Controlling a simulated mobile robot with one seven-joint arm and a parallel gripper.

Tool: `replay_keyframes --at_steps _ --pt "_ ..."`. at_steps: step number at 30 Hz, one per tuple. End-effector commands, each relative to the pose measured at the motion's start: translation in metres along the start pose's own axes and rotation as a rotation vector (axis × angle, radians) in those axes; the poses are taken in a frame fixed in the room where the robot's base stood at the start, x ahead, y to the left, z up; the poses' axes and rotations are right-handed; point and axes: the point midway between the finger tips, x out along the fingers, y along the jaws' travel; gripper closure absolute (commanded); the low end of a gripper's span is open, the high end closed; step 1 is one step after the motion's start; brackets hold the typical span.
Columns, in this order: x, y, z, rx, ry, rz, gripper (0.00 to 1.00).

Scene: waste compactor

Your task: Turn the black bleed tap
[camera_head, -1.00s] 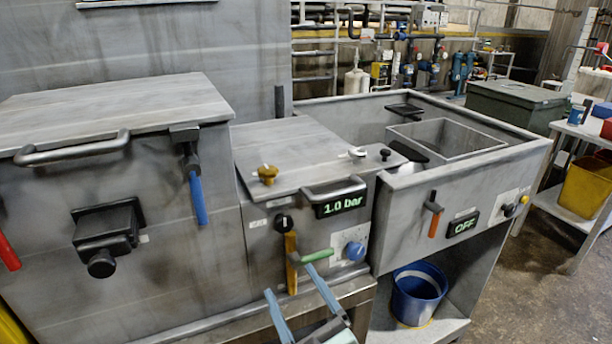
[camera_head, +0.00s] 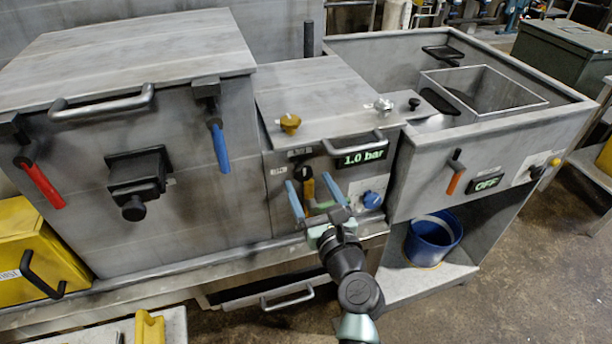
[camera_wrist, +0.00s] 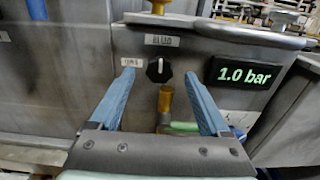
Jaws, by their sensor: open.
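The black bleed tap (camera_wrist: 154,76) is a round knob on the grey front panel, under a label that seems to read "BLEED". Its white pointer mark points up. In the head view the tap (camera_head: 302,173) shows between the fingers, partly hidden. My gripper (camera_wrist: 159,76) is open and empty. Its two blue fingers stand left and right of the tap in the wrist view, apart from it, and it seems to be still short of the panel. In the head view my gripper (camera_head: 309,182) is in front of the panel.
A brass pipe (camera_wrist: 165,99) with a green handle (camera_wrist: 184,127) sits just below the tap. The display (camera_wrist: 243,74) to its right reads 1.0 bar. A blue knob (camera_head: 371,199) is at lower right. A steel bar handle (camera_head: 356,145) and yellow knob (camera_head: 290,123) are above.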

Motion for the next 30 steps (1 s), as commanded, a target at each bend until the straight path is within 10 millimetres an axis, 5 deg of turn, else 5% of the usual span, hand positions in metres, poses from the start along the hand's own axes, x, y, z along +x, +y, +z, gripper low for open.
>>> replay_keyframes --at_steps 6,18,30 --pt "0.025 0.0 0.0 -0.002 -0.001 0.0 0.2" --pt "0.031 0.0 0.0 -0.002 0.0 0.0 0.2" --pt "0.031 0.0 0.0 -0.001 0.0 -0.001 0.92"
